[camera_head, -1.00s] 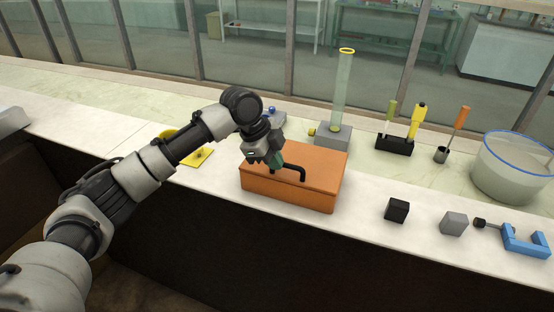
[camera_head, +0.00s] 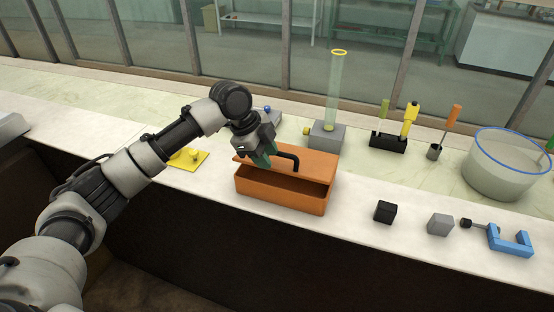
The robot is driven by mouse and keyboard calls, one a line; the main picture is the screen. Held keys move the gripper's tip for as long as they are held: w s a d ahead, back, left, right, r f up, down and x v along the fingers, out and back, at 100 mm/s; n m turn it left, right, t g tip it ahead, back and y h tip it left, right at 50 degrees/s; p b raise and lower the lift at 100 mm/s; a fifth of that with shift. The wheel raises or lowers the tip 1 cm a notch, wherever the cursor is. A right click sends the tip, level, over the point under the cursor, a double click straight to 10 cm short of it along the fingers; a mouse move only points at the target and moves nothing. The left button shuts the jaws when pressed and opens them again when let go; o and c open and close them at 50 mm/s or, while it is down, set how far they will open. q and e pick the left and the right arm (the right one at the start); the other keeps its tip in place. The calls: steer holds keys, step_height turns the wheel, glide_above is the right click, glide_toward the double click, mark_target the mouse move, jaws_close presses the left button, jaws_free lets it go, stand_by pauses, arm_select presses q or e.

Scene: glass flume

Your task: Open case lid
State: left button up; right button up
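The orange case (camera_head: 280,194) stands on the pale counter near its front edge. Its lid (camera_head: 318,165) is partly raised at the front, and a dark gap shows between the lid and the front wall. A black bent handle (camera_head: 296,161) sits on the lid. My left gripper (camera_head: 264,160), with green fingers, is at the left end of the handle and looks closed on it; the fingers hide the exact contact. My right gripper is not in view.
A grey block with a clear cylinder (camera_head: 335,95) stands behind the case. A yellow plate (camera_head: 188,159) lies to the left.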

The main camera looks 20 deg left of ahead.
arm_select(q)
steer(key=a+p+v, duration=0.1)
steer(key=p+v, duration=0.6)
steer(key=v, duration=0.1)
steer(key=shift+f, duration=0.25)
steer(key=shift+w, duration=0.1)
steer(key=shift+p, duration=0.5)
